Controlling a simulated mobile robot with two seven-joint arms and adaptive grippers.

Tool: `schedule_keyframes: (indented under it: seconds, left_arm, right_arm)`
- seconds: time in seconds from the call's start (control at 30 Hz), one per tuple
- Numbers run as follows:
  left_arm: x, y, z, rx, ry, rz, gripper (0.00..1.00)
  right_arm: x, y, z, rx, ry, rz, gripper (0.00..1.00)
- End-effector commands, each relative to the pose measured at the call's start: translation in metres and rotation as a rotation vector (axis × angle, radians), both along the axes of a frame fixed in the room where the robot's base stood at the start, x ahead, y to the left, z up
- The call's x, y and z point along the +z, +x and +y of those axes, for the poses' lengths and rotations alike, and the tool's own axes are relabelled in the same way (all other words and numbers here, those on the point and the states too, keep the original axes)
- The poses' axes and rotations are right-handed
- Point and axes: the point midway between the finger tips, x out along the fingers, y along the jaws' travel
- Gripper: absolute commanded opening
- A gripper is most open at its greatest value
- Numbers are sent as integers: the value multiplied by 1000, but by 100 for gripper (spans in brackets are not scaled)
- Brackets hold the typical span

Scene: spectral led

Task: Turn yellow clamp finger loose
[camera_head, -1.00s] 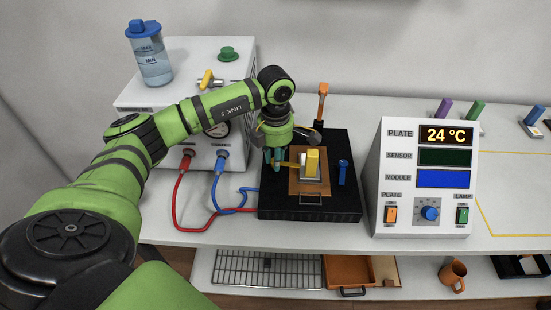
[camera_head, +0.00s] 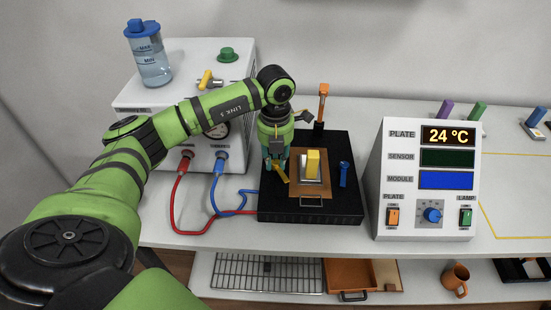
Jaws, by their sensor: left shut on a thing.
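The yellow clamp finger (camera_head: 282,172) is a thin yellow bar on the left part of the black plate (camera_head: 275,207). It slants away from the orange-brown board (camera_head: 326,188) in the middle of the plate. A yellow block (camera_head: 313,162) stands upright on a grey piece on that board. My left gripper (camera_head: 275,166) points down over the left side of the plate, shut on the yellow clamp finger, and its fingers hide part of it. My right gripper is not in view.
A blue post (camera_head: 344,174) stands right of the board, and an orange-topped post (camera_head: 322,103) behind it. The control box (camera_head: 425,180) reading 24 °C stands to the right. Red (camera_head: 178,205) and blue (camera_head: 216,195) cables lie on the left.

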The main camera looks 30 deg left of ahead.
Motion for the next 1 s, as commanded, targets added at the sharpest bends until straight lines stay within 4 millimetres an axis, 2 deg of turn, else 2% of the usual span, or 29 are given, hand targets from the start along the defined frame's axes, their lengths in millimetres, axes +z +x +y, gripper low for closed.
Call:
schedule_keyframes:
  seconds: [0.4, 0.97, 1.0]
  left_arm:
    - [0, 0, 0, 190, 0, 1, 0]
    - [0, 0, -1, 217, 0, 1, 0]
    - [0, 0, -1, 217, 0, 1, 37]
  right_arm:
    - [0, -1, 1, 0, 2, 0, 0]
    - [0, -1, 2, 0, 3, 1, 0]
    - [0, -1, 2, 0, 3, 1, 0]
